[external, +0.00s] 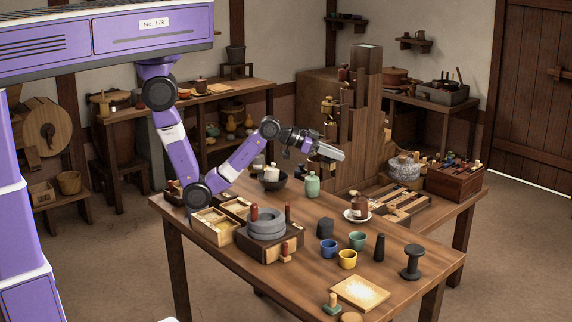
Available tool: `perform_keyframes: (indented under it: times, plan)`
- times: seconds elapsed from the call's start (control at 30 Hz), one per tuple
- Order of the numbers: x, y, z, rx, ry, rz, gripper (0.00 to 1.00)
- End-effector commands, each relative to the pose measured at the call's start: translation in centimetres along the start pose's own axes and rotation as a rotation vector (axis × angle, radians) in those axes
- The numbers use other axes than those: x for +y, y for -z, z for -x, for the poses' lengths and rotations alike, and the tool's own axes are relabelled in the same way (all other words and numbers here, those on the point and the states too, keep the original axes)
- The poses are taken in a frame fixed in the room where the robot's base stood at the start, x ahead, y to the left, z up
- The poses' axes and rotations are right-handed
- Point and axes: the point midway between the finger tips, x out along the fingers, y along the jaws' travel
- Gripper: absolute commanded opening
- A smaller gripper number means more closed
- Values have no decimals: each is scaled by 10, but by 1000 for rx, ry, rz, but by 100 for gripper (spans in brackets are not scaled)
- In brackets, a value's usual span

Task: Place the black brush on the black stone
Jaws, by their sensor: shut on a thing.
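My gripper (334,152) is raised above the back part of the table, pointing right, in front of the dark stepped wooden tower. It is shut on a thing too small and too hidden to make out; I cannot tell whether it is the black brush. A dark faceted block (325,229), which looks like the black stone, sits on the table near its middle, below my gripper and well apart from it. A slim black upright piece (379,248) stands to its right; I cannot tell whether it is a brush or a pestle.
Blue (328,249), yellow (347,259) and green (357,240) cups stand close beside the dark block. A black spool (412,262) is at the right. A round grey quern (267,225) stands left. A green bottle (313,184) and black bowl (272,182) are behind.

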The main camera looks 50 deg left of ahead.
Motion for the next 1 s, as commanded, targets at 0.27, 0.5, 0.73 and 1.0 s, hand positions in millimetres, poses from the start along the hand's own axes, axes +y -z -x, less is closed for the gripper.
perform_keyframes:
  times: [0.27, 0.5, 0.73, 1.0]
  plan:
    - [6, -24, -9, -9, -45, -16, 0]
    - [6, -79, -32, -10, -46, -16, 0]
    - [6, -125, -51, -7, -44, -15, 0]
    - [6, -148, -61, -3, -44, -17, 0]
